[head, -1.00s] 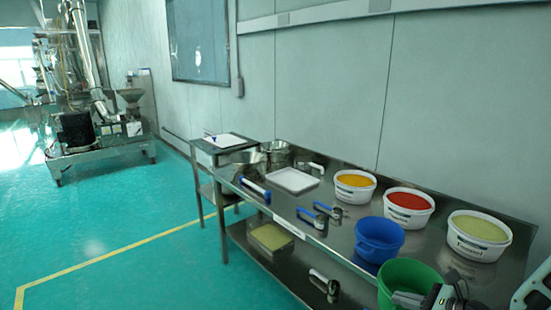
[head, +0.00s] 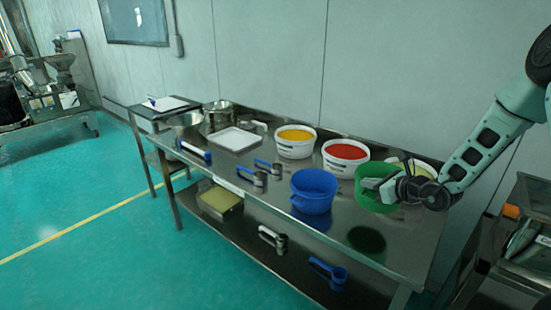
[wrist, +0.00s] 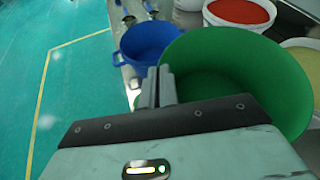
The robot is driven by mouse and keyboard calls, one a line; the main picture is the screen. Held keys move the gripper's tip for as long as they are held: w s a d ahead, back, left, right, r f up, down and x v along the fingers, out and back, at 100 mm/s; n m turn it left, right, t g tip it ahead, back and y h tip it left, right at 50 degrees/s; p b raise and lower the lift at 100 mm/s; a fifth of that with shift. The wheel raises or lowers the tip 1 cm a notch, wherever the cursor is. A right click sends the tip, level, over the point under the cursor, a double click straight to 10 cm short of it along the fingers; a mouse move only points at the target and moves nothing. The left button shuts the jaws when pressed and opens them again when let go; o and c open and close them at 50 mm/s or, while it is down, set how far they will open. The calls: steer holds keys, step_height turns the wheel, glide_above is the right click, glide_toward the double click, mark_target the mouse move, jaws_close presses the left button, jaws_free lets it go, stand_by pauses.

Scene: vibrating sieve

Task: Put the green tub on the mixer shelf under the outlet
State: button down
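The green tub (head: 372,200) hangs above the right end of the steel table, with a dark patch below it on the tabletop. My gripper (head: 376,184) is at its rim. In the wrist view my gripper's fingers (wrist: 160,86) are closed together over the near left rim of the green tub (wrist: 235,75), which looks empty. A steel machine (head: 50,98) stands far off at the upper left, cut by the picture edge; I cannot make out a shelf or outlet on it.
A blue tub (head: 313,190) stands just left of the green one. White tubs of yellow (head: 296,146), red (head: 345,160) and pale green (head: 422,166) material line the wall side. Scoops and a white tray (head: 236,139) lie further left. Open green floor (head: 70,205) lies left.

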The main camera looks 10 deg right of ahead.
mark_target(373, 207)
steer(key=shift+w+d+f+p, duration=0.15)
steer(key=shift+f+p, duration=0.2)
steer(key=shift+f, duration=1.15)
steer(key=shift+w+d+f+p, duration=0.2)
steer(key=shift+f+p, duration=0.2)
steer(key=shift+f, duration=1.1)
steer(key=shift+w+d+f+p, duration=0.15)
steer(key=shift+f+p, duration=0.2)
steer(key=shift+f, duration=1.25)
steer(key=c, duration=2.1)
jaws_free()
steer(key=shift+f, duration=0.1)
steer(key=o, duration=0.4)
